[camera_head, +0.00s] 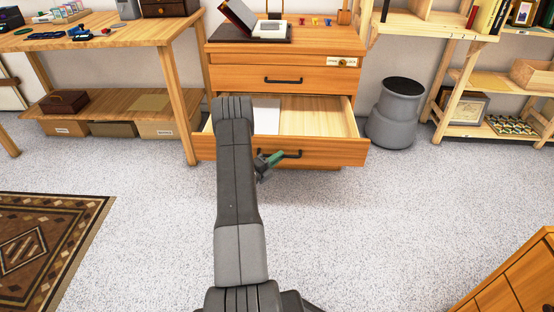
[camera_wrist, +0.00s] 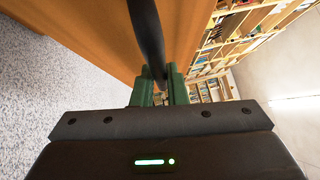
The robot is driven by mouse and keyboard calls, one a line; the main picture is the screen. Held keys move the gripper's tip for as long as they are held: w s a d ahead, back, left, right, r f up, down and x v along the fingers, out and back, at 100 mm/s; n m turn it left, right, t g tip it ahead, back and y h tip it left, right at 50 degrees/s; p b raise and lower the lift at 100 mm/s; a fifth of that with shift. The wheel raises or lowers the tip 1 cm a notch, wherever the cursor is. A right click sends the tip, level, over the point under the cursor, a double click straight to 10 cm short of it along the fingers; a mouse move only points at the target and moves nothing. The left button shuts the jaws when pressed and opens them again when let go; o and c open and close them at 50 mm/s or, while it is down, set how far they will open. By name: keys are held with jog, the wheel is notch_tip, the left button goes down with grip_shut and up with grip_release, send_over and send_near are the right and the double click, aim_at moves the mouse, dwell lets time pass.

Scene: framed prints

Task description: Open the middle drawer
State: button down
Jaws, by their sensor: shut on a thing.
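A wooden drawer cabinet (camera_head: 230,57) stands against the back wall. Its closed upper drawer (camera_head: 232,79) has a black bar handle. Below it, a drawer (camera_head: 335,151) is pulled well out, with its pale inside showing. My gripper (camera_head: 271,159) is at the black handle (camera_head: 293,154) of this open drawer, left of the handle's middle. In the wrist view, the green fingers (camera_wrist: 160,85) are closed around the dark handle bar (camera_wrist: 147,35), beside the orange drawer front (camera_wrist: 95,35). My arm hides the left part of the drawer. Anything lower on the cabinet is mostly hidden.
A white flat item (camera_head: 266,115) lies in the open drawer. A grey stool-like container (camera_head: 396,112) stands right of it. A wooden workbench (camera_head: 130,38) is at left, shelves (camera_head: 466,85) at right. A patterned rug (camera_head: 45,240) lies front left; the carpet right of my arm is clear.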

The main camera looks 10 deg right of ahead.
jog(key=shift+s, duration=0.1)
jog(key=c, duration=1.5)
grip_release()
jog(key=shift+o, duration=0.2)
jog(key=p+v, duration=0.3)
jog(key=v, duration=1.1)
jog(key=shift+d, duration=0.1)
jog(key=b+x, duration=0.3)
jog(key=x, duration=1.1)
jog(key=shift+w, duration=0.25)
